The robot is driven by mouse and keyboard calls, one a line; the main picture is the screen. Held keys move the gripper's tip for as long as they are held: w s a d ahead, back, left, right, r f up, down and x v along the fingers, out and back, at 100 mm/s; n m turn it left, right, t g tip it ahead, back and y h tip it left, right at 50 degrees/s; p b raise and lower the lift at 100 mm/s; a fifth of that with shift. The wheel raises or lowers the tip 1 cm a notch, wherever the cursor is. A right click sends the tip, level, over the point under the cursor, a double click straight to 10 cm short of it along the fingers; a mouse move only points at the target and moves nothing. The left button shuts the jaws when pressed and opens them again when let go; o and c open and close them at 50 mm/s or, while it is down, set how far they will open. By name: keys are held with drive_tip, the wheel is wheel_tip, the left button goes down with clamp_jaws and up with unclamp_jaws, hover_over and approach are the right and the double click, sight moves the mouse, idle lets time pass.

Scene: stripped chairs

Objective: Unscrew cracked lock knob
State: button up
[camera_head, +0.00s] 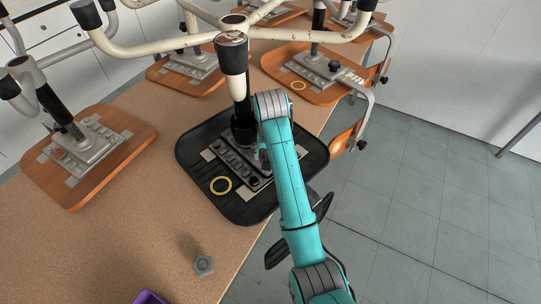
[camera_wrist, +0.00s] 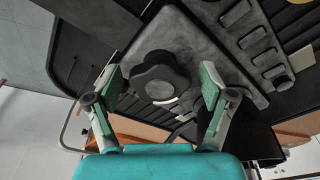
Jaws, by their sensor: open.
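A dark lobed knob (camera_wrist: 160,76) sits on the grey metal plate of an upturned chair, seen in the wrist view. A pale curved edge shows under its lower rim, and I cannot make out a crack. My gripper (camera_wrist: 160,88) is open, with one green-padded finger on each side of the knob and gaps between pads and knob. In the head view the black chair seat (camera_head: 195,170) lies upside down on the table, and my teal arm reaches over its right part, hiding the knob and fingers.
A grey lobed knob (camera_head: 203,265) lies loose on the tan tabletop (camera_head: 110,245). A purple container (camera_head: 150,297) shows at the bottom edge. Several upturned wooden seats, such as one at left (camera_head: 40,175), stand around, with cream legs overhead. Open floor (camera_head: 430,200) lies to the right.

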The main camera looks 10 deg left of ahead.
drive_tip(key=m, duration=0.4)
drive_tip(key=shift+m+h, duration=0.3)
drive_tip(key=shift+h, duration=0.1)
drive_tip(key=m, duration=0.4)
drive_tip(key=shift+h, duration=0.3)
clamp_jaws()
drive_tip(key=n, duration=0.5)
drive_tip(key=shift+f+n+y, duration=0.1)
drive_tip(key=shift+n+y, duration=0.2)
drive_tip(key=shift+y, duration=0.1)
drive_tip(key=n, duration=0.5)
drive_tip(key=shift+n+y, duration=0.3)
drive_tip(key=shift+y, duration=0.1)
